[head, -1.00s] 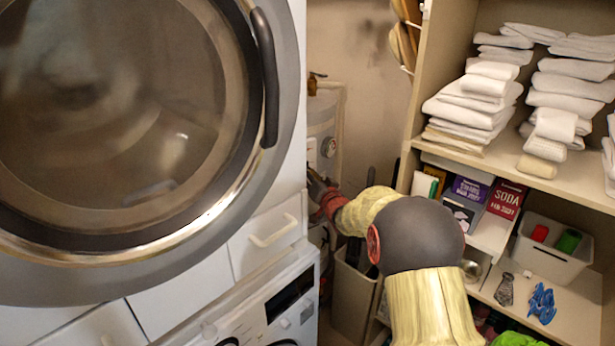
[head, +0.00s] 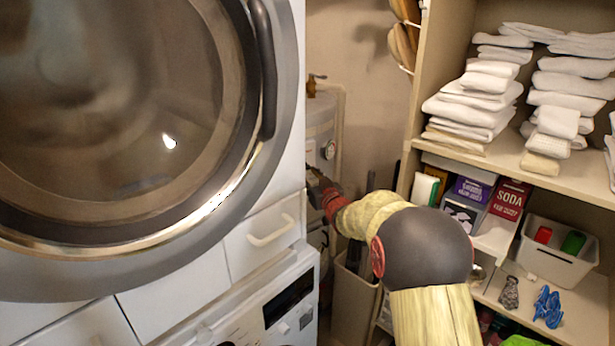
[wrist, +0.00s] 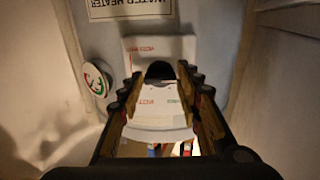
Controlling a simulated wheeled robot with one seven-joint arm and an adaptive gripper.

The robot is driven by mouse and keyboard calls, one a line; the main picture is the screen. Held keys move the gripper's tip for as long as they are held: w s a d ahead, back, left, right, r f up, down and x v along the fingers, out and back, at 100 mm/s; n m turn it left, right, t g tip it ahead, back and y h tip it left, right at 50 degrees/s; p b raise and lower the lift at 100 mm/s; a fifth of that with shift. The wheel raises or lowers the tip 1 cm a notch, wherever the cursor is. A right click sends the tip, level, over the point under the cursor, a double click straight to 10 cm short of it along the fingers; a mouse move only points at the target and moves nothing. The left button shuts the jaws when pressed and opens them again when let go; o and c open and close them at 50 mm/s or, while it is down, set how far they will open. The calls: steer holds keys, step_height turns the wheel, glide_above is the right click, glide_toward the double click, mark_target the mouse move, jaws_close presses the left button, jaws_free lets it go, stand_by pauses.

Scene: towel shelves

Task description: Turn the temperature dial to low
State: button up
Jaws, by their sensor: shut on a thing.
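The water heater (head: 320,130) stands in the gap behind the stacked machines; its grey body and "WATER HEATER" label (wrist: 130,8) show in the wrist view. A white control box (wrist: 160,46) is fixed to its front. The dark temperature dial (wrist: 160,70) sticks out from this box, between the fingertips of my gripper (wrist: 160,80). My gripper is shut on the dial; the fingers hide its sides, and I cannot read its setting. In the head view my gripper (head: 315,180) is partly hidden by the machine's edge.
A round gauge (wrist: 96,79) sits left of the control box. The washer and dryer (head: 270,245) stand close on the left. Shelves (head: 440,130) with white towels, boxes and a bin (head: 558,262) stand on the right. The gap is narrow.

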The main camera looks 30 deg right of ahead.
steer(key=shift+f, duration=0.15)
steer(key=o, duration=1.1)
steer(key=shift+o, duration=0.3)
steer(key=s, duration=1.2)
steer(key=shift+a, duration=0.45)
